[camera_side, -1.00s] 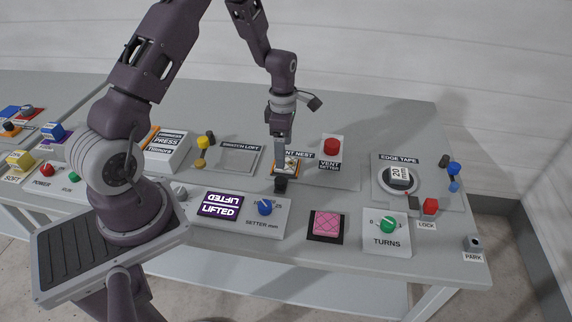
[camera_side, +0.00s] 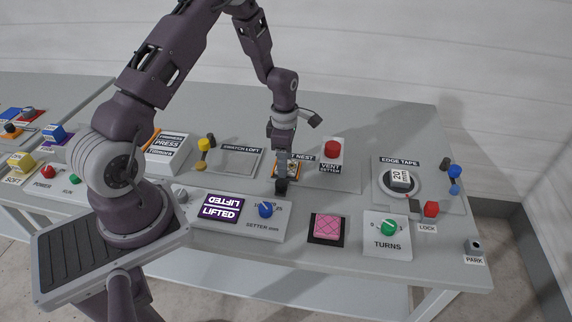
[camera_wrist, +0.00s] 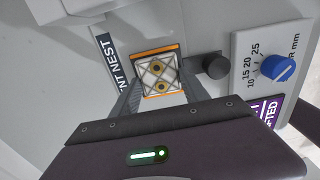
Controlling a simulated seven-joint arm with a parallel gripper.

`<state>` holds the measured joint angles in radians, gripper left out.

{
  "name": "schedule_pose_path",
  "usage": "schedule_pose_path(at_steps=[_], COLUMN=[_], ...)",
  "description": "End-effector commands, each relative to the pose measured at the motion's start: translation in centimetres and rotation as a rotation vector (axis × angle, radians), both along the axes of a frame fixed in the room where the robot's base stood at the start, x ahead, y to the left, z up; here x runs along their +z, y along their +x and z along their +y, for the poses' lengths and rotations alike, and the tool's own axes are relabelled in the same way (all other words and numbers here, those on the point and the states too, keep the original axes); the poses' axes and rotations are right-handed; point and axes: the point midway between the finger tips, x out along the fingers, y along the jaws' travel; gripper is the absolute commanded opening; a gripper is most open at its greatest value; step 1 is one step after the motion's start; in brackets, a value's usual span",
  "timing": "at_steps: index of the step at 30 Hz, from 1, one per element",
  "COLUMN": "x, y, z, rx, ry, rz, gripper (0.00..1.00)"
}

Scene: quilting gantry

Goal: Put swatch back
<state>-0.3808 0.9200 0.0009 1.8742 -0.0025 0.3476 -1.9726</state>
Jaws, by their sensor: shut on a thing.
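A pale square swatch (camera_wrist: 160,74) with crossing stitch lines and two brass eyelets sits between my fingers in the wrist view. Orange strips run along its top and bottom edges. My gripper (camera_wrist: 163,92) is shut on it, one finger on each side. In the side view my gripper (camera_side: 281,172) points down at the nest labelled "...NT NEST", and its fingers hide most of the swatch. I cannot tell whether the swatch touches the nest floor. The swatch loft (camera_side: 232,163) is a flat grey tray left of my gripper and looks empty.
A black knob (camera_side: 281,187) stands close in front of the nest; it also shows in the wrist view (camera_wrist: 215,66). The red vent setter button (camera_side: 332,148) is to the right. The blue setter dial (camera_side: 265,209) and a pink quilted pad (camera_side: 328,227) are nearer the front edge.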

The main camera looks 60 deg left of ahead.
Motion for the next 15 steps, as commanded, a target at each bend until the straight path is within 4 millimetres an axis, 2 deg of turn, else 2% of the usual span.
schedule_pose_path(at_steps=[2,10,13,15], x=[0.8,7.5,9.1,9.8], y=[0.1,0.1,0.0,-0.7], z=[0.0,0.0,0.2,1.1], rx=[0.0,-0.001,0.001,0.005], ry=[0.001,0.002,0.002,0.001], rz=[-0.001,-0.005,-0.004,-0.001], gripper=[0.1,0.1,0.1,0.1])
